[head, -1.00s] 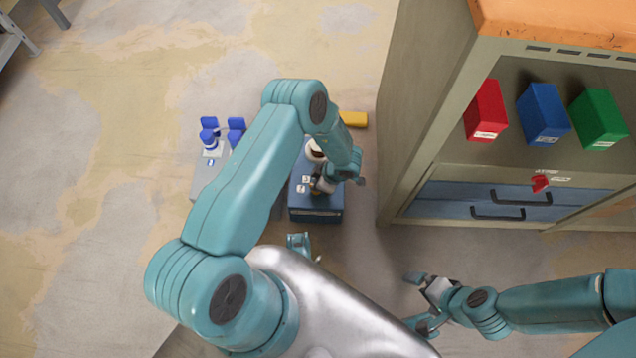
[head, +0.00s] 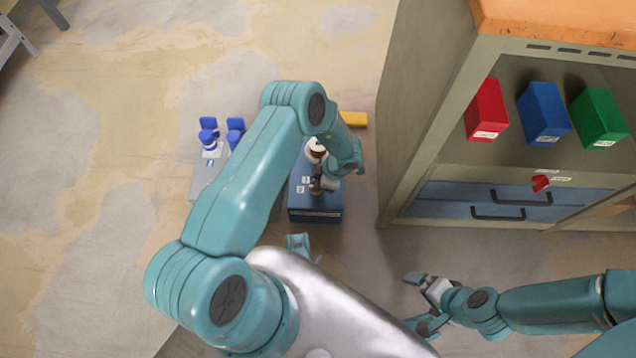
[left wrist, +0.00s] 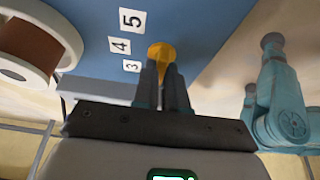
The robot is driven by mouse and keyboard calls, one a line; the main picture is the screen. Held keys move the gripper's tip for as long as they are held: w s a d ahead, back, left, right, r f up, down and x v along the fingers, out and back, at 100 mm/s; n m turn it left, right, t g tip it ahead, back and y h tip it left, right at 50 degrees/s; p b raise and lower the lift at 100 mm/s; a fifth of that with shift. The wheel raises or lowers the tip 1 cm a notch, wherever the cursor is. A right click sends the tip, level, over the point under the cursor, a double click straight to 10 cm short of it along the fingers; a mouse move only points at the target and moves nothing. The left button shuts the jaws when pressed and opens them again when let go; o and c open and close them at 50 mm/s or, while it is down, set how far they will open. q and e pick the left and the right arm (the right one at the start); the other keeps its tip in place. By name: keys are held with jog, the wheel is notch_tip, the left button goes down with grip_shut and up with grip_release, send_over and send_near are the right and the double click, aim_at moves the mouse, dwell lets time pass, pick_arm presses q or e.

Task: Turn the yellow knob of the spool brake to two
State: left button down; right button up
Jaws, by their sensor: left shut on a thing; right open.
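The spool brake is a blue box (head: 316,214) on the floor, with a brown and white spool (head: 315,151) on top. In the left wrist view, the yellow knob (left wrist: 161,51) sits on the blue face, beside white labels 5, 4 and 3 (left wrist: 131,66). The spool (left wrist: 30,48) is at the left there. My left gripper (left wrist: 162,70) is shut on the knob, its fingers covering much of it. No label two or knob pointer is visible. In the head view, my left gripper (head: 317,186) is over the box and hides the knob. My right gripper (head: 420,302) is open and empty.
A grey box with blue parts (head: 209,141) stands left of the spool brake. A yellow block (head: 354,119) lies behind it. A cabinet (head: 428,150) with red, blue and green bins and a red knob (head: 540,183) stands at the right.

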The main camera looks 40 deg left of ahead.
pick_arm(q)
jog(key=c, duration=1.2)
grip_release()
jog(key=p+v, duration=0.6)
jog(key=v, duration=1)
jog(key=shift+r, duration=0.2)
pick_arm(e)
jog(key=shift+n, duration=0.3)
jog(key=r, duration=0.2)
jog(key=s+r, duration=0.1)
jog(key=a+r, duration=0.1)
jog(key=r, duration=0.1)
jog(key=shift+s+a+r, duration=0.1)
jog(key=shift+s+r, duration=0.05)
jog(key=shift+r, duration=0.2)
pick_arm(q)
jog(key=shift+a, duration=0.15)
